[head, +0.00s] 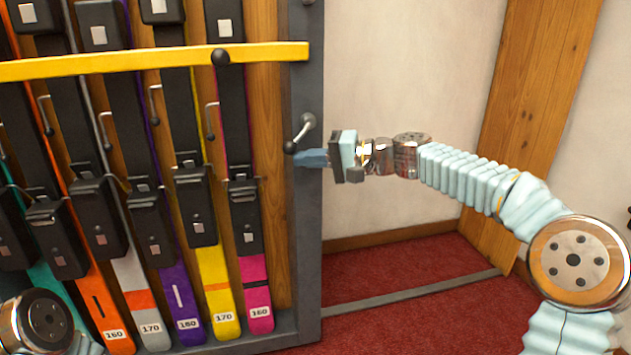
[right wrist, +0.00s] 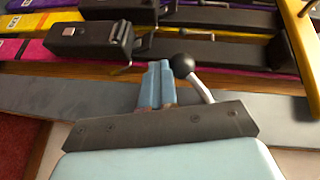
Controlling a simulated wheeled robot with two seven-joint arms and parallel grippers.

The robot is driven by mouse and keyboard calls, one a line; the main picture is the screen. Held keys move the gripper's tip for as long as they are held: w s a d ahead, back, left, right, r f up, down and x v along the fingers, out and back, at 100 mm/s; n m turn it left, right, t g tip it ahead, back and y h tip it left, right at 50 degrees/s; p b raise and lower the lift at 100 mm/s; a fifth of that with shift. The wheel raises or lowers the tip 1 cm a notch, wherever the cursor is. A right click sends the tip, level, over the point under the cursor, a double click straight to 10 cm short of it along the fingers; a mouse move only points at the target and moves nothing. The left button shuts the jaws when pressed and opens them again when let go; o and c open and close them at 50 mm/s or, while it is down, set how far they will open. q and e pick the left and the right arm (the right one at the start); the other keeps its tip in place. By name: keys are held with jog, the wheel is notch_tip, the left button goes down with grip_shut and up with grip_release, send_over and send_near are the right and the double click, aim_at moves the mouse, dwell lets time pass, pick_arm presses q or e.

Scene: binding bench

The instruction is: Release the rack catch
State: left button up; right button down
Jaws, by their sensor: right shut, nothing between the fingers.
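The rack catch is a small grey lever with a black ball knob (head: 289,147) on the rack's right post. In the right wrist view its black knob (right wrist: 183,65) sits just right of my fingertips. My right gripper (head: 302,158) is shut and empty, its blue fingers right by the knob and slightly below it. In the right wrist view the two fingers (right wrist: 156,85) are together, beside the lever; I cannot tell whether they touch it. A yellow bar (head: 150,60) lies across the front of the skis. My left gripper is not in view; part of my left arm shows at lower left.
The rack holds several skis with black bindings, including a pink one (head: 256,270) and a yellow one (head: 215,290). The grey post (head: 307,230) bounds the rack on the right. Red carpet (head: 400,270) and a pale wall (head: 410,70) leave free room right of it.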

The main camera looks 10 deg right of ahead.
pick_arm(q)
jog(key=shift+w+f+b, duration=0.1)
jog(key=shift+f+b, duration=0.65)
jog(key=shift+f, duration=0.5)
pick_arm(e)
jog(key=shift+a+r, duration=0.35)
jog(key=shift+a, duration=0.3)
jog(key=shift+a+r, duration=0.3)
jog(key=shift+a, duration=0.3)
